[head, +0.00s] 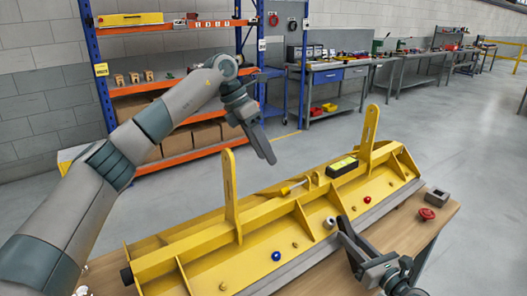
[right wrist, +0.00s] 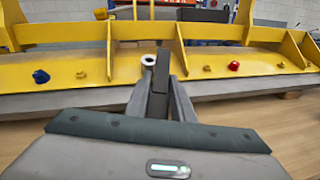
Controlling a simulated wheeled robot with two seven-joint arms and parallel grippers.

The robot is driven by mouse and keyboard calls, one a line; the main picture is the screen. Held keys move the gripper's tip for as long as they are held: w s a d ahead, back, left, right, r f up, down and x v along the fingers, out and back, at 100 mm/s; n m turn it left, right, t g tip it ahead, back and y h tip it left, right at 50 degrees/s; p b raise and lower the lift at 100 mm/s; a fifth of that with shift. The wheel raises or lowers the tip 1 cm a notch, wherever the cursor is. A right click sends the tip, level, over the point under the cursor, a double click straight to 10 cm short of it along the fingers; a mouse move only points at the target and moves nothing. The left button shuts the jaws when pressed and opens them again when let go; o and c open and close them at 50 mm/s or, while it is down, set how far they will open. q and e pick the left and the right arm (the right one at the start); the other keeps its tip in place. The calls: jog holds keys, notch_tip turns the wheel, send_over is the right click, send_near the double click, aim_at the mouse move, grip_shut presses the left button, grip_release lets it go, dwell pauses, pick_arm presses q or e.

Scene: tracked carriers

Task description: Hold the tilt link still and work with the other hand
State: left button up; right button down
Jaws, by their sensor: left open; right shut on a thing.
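A long yellow carrier (head: 200,262) with ribs and two upright yellow lugs lies on a wooden table. My right gripper (head: 350,238) is at its front edge. In the right wrist view its fingers are shut on a dark grey bar (right wrist: 160,75), perhaps the tilt link; I cannot tell for certain. A pale ring (head: 330,222) with a dark hole is beside the bar; it also shows in the right wrist view (right wrist: 149,59). Whether ring and bar are joined is unclear. My left gripper (head: 265,148) is open and empty, above and behind the carrier, between the lugs.
A black and yellow box (head: 342,166) and a yellow-handled tool (head: 292,187) lie on the carrier's top. Blue (head: 276,256) and red (head: 367,199) knobs sit on its face. A red button (head: 427,214) and grey block (head: 437,197) are at the table's right end. Shelves stand behind.

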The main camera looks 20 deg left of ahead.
aim_at(295, 187)
pick_arm(q)
jog(key=shift+f, duration=0.1)
jog(key=shift+x, duration=5.9)
grip_shut()
